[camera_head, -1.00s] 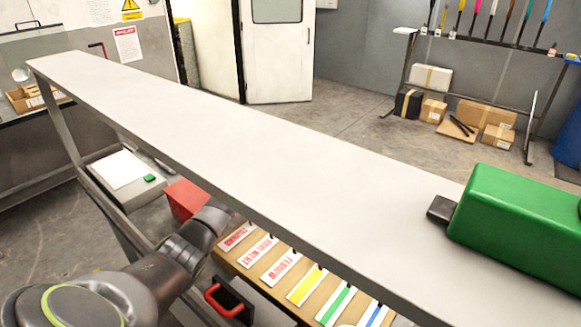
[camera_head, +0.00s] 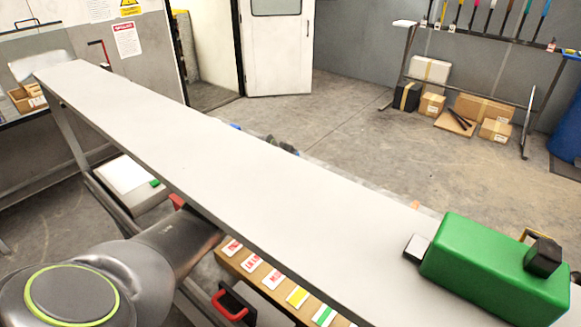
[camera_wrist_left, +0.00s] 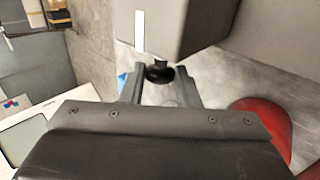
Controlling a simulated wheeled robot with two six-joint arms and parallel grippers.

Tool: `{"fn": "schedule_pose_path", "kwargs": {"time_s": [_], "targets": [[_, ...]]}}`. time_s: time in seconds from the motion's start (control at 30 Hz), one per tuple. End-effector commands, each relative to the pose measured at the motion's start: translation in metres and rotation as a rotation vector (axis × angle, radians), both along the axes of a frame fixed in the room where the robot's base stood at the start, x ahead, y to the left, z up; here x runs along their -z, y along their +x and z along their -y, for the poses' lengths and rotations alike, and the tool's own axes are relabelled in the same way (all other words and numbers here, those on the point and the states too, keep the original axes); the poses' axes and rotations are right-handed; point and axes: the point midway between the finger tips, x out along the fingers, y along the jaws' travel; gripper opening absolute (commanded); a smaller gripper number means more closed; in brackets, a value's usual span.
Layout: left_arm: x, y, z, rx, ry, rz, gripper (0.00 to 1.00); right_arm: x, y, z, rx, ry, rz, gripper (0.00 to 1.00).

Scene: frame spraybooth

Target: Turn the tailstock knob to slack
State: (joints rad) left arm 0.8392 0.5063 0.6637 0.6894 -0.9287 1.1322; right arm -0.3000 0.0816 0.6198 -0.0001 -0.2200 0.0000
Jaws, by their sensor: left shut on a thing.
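In the left wrist view, a small round black knob (camera_wrist_left: 160,72) sits under the near end of a grey block with a white stripe (camera_wrist_left: 168,28). My left gripper (camera_wrist_left: 160,82) is shut on this knob, a finger on each side. Which way the knob is turned cannot be seen. In the head view my left arm goes under the long pale grey beam (camera_head: 200,150), which hides the gripper and knob. A green block (camera_head: 490,265) with a black knob-like part (camera_head: 543,257) on top is at the beam's right end. My right gripper is not in view.
A wooden board with labelled cards (camera_head: 270,275) and a red-handled black case (camera_head: 235,303) lie below the beam. A red rounded thing (camera_wrist_left: 262,125) is right of the gripper in the wrist view. Open floor (camera_head: 330,140) lies beyond the beam.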

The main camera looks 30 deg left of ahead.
Motion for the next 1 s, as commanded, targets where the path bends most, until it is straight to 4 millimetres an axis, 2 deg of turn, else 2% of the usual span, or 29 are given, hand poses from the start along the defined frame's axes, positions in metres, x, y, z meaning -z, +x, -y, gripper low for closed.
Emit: {"fn": "schedule_pose_path", "kwargs": {"time_s": [0.4, 0.93, 0.97, 1.0], "targets": [[-0.0006, 0.0025, 0.0001, -0.001, 0.018, -0.131, 0.06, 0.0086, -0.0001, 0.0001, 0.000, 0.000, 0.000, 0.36], [-0.0010, 0.0023, -0.0001, -0.001, 0.022, -0.148, 0.06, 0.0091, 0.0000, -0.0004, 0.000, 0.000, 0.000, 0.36], [-0.0010, 0.0023, -0.0001, -0.001, 0.022, -0.148, 0.30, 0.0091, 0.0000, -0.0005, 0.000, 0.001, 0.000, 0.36], [-0.0010, 0.0023, 0.0000, -0.001, 0.021, -0.147, 0.35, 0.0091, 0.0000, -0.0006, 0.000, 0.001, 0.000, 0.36]]}}
